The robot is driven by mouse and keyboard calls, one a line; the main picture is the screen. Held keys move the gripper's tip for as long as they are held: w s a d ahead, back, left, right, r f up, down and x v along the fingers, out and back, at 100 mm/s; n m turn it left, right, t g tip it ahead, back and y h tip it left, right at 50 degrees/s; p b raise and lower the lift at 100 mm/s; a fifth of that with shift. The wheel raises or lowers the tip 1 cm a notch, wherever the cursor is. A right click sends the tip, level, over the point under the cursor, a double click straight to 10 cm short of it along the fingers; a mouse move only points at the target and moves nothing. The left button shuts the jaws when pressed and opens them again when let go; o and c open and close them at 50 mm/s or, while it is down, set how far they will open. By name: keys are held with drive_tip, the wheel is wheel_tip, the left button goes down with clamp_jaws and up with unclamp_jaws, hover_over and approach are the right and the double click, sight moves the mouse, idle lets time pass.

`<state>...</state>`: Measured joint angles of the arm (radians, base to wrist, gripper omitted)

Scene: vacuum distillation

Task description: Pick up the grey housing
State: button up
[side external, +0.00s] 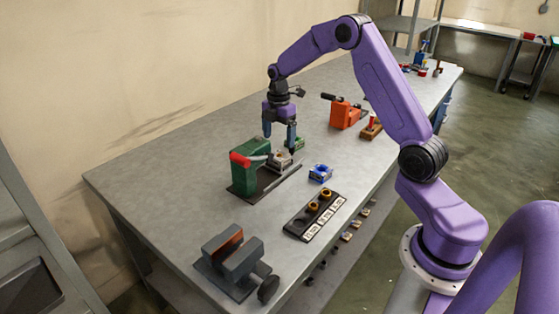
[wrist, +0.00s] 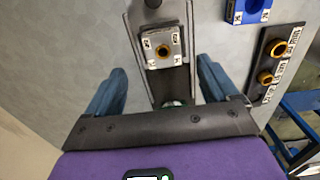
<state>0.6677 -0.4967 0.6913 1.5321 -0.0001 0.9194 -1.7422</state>
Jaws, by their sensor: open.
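The grey housing (side external: 281,159) is a small square block seated on the plate of the green clamp fixture (side external: 248,172). In the wrist view the housing (wrist: 151,42) shows a gold ring in its middle and small labels at its corners. My gripper (side external: 279,139) is open and points down above the housing. In the wrist view its two blue fingers (wrist: 161,68) stand apart on the left and right, with the housing between and slightly beyond the tips. The fingers appear clear of the housing; the exact height gap is hard to judge.
A blue block (side external: 320,173) and a black labelled holder with gold rings (side external: 300,222) lie nearby. A grey vise (side external: 233,262) is at the front, and an orange device (side external: 345,114) is farther back.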

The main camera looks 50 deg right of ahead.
sight(279, 155)
drive_tip(key=shift+s+a+f, duration=0.1)
drive_tip(key=shift+f, duration=1.5)
drive_tip(key=shift+s+f, duration=0.1)
drive_tip(key=shift+f, duration=1.45)
drive_tip(key=c, duration=1.4)
drive_tip(key=shift+o, duration=0.2)
drive_tip(key=shift+r, duration=0.1)
